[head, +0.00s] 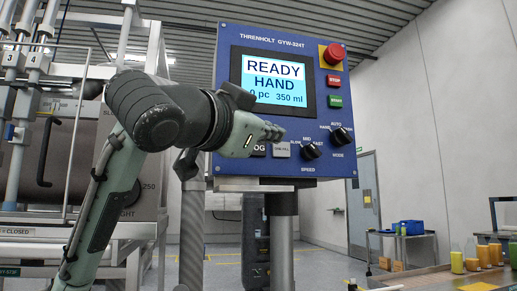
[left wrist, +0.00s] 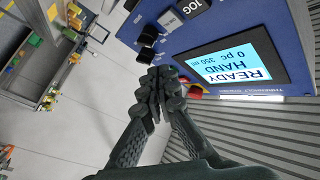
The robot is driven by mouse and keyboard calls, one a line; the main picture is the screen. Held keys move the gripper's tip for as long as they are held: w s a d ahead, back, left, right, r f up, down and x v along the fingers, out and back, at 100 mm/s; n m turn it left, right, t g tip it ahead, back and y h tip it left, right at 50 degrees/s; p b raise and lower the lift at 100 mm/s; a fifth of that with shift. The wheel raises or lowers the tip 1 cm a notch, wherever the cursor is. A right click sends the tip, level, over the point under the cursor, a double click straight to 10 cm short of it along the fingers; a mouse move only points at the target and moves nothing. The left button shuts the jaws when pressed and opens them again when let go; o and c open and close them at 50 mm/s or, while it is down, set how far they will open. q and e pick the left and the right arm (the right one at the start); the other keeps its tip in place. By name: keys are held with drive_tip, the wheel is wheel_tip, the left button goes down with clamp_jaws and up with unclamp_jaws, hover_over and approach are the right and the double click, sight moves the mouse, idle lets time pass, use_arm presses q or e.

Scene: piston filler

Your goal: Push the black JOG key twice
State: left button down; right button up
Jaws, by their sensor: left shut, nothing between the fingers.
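The black JOG key (head: 259,150) is on the lower left of the blue control panel (head: 228,60). In the head view its left part is hidden behind my left gripper, and only "OG" shows. My left gripper (head: 275,131) is shut and empty, in front of the panel just above the keys, fingers pointing right. In the left wrist view, the JOG key (left wrist: 196,8) shows at the top edge, and the shut fingertips (left wrist: 157,76) are well apart from it in the picture. My right gripper is not in view.
A grey key (head: 281,150) sits right of JOG, with SPEED (head: 311,150) and MODE (head: 342,136) knobs beyond. The screen (head: 277,80) reads READY HAND, 0 pc, 350 ml. A red emergency button (head: 332,54) and STOP (head: 334,81) and green (head: 335,102) keys are at right.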

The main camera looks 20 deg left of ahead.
use_arm(q)
drive_tip(key=w+a, duration=0.1)
drive_tip(key=w, duration=0.1)
drive_tip(key=w+a, duration=0.1)
drive_tip(key=w, duration=0.1)
drive_tip(key=w+a, duration=0.2)
drive_tip(key=shift+w+a, duration=0.2)
drive_tip(key=shift+w, duration=0.05)
drive_tip(key=shift+w+a, duration=0.25)
drive_tip(key=shift+w, duration=0.15)
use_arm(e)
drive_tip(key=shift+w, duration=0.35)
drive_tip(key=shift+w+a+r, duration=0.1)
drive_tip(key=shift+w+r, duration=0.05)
use_arm(q)
drive_tip(key=shift+w, duration=0.1)
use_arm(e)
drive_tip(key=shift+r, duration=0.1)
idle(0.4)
use_arm(q)
drive_tip(key=shift+w+a+p, duration=0.25)
drive_tip(key=shift+w+p, duration=0.05)
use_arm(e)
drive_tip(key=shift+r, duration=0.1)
